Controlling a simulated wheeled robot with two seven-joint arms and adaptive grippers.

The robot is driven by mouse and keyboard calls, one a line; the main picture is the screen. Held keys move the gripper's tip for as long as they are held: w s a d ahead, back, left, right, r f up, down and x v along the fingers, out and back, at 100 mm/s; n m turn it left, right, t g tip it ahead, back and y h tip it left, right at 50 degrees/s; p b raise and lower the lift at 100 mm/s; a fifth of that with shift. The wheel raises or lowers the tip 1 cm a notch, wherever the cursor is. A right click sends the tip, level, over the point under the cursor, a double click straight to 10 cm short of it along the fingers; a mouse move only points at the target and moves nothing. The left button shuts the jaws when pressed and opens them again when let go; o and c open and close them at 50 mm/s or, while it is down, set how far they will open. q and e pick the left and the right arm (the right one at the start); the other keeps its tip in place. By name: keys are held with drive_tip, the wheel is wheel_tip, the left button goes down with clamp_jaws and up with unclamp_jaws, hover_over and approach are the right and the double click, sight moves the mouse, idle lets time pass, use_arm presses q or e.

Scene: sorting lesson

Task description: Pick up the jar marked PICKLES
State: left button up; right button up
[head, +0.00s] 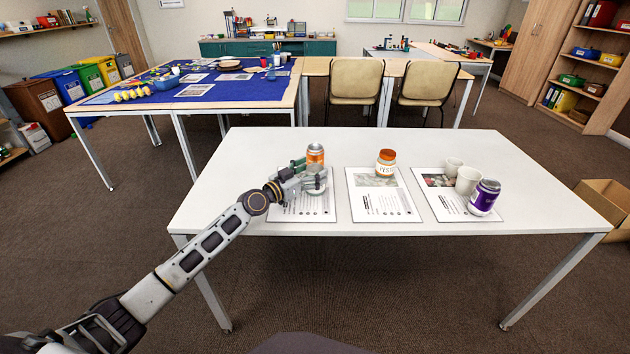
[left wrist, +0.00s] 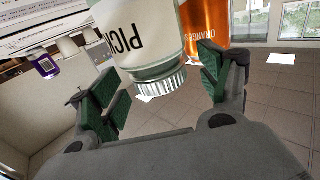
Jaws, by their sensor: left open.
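The jar marked PICKLES (left wrist: 140,35) shows large in the left wrist view, which is upside down; "PIC" is readable on its white label, and it has a pale ribbed lid. My left gripper (head: 308,174) is open, with its green-padded fingers on either side of the jar. In the head view the jar stands on the left sheet, mostly hidden by the fingers. I cannot tell whether the fingers touch it. My right gripper is in neither view.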

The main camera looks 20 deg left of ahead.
use_arm(q)
drive_tip(key=shift+w+d, duration=0.35)
drive_tip(key=shift+w, duration=0.3)
drive_tip(key=c, duration=1.2)
